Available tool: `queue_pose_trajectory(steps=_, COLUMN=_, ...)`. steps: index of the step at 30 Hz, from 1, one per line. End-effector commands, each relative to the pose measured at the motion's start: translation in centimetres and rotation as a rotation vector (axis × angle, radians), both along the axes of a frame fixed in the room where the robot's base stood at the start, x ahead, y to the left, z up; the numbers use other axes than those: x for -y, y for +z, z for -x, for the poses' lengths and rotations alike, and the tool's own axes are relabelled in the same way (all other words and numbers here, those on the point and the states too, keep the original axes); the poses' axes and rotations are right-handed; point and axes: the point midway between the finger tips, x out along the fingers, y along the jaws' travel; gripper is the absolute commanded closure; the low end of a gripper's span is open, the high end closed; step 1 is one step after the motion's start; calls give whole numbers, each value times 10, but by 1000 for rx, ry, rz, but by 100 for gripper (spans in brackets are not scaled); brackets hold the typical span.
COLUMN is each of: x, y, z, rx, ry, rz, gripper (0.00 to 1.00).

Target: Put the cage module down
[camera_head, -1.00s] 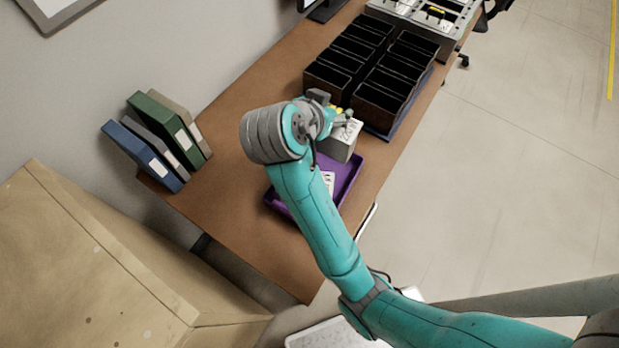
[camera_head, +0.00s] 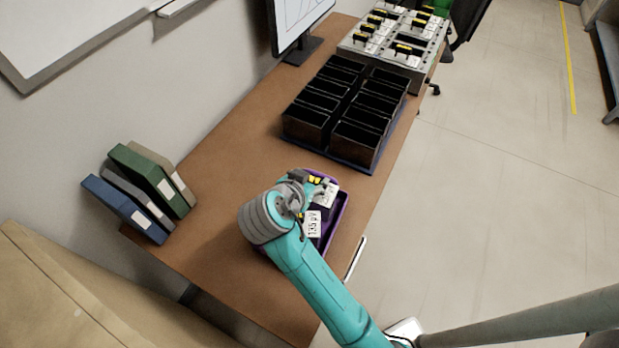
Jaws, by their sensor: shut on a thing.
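The cage module (camera_head: 326,195) is a small pale grey box with yellow parts near its top. It is partly hidden behind my gripper (camera_head: 314,183), which is shut on it. The module is over the far part of the purple tray (camera_head: 338,217). I cannot tell whether it touches the tray floor. My teal arm covers the tray's near left part.
The tray is on a brown table (camera_head: 228,172). Black open bins (camera_head: 357,142) stand beyond it, and a grey rack (camera_head: 391,60) holding several modules is at the far end. Binders (camera_head: 150,187) stand at the left. A monitor (camera_head: 301,22) is at the back.

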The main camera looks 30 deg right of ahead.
Motion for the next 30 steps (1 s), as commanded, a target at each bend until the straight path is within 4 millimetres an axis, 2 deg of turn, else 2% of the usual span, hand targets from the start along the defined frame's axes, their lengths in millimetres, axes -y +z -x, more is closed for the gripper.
queue_pose_trajectory(steps=14, x=0, y=-6, z=0, rx=0, ry=0, rz=0, gripper=100)
queue_pose_trajectory(steps=15, x=0, y=-6, z=0, rx=0, ry=0, rz=0, gripper=28)
queue_pose_trajectory(steps=17, x=0, y=-6, z=0, rx=0, ry=0, rz=0, gripper=13)
queue_pose_trajectory(steps=26, x=0, y=-5, z=0, rx=0, ry=0, rz=0, gripper=13)
queue_pose_trajectory(steps=30, x=0, y=1, z=-1, rx=3, ry=0, rz=-1, gripper=13)
